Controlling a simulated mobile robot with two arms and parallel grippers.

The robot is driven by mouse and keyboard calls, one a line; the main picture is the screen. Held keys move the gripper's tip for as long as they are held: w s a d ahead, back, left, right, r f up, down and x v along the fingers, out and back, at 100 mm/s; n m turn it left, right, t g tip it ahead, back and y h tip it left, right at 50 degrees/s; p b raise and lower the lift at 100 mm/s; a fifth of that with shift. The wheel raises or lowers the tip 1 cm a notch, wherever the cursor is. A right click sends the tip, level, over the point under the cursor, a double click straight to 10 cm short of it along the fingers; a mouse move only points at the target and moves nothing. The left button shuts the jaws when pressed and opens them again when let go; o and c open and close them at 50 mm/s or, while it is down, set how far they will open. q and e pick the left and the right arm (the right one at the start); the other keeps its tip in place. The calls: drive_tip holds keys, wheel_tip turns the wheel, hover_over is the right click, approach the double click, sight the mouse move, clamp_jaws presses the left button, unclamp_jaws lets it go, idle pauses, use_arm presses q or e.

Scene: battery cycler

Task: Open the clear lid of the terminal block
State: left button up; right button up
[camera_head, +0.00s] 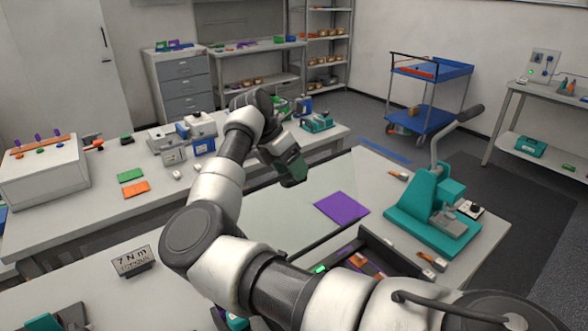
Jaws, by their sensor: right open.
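I cannot make out a terminal block with a clear lid for certain. A small teal device (318,122) stands at the right end of the back bench, just beyond my right gripper. Grey-and-blue units (203,145) stand further left on that bench. My right arm reaches in from the bottom right and bends down at the wrist. My right gripper (293,172) is dark, open and empty, above the gap between the back bench and the front table. It appears apart from everything. My arm hides part of the back bench and front table. My left gripper is not in view.
A teal lever press (437,205) stands on the front table near a purple mat (341,208) and a dark open tray (372,258). A blue cart (430,95) is behind.

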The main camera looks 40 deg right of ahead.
drive_tip(key=shift+x, duration=1)
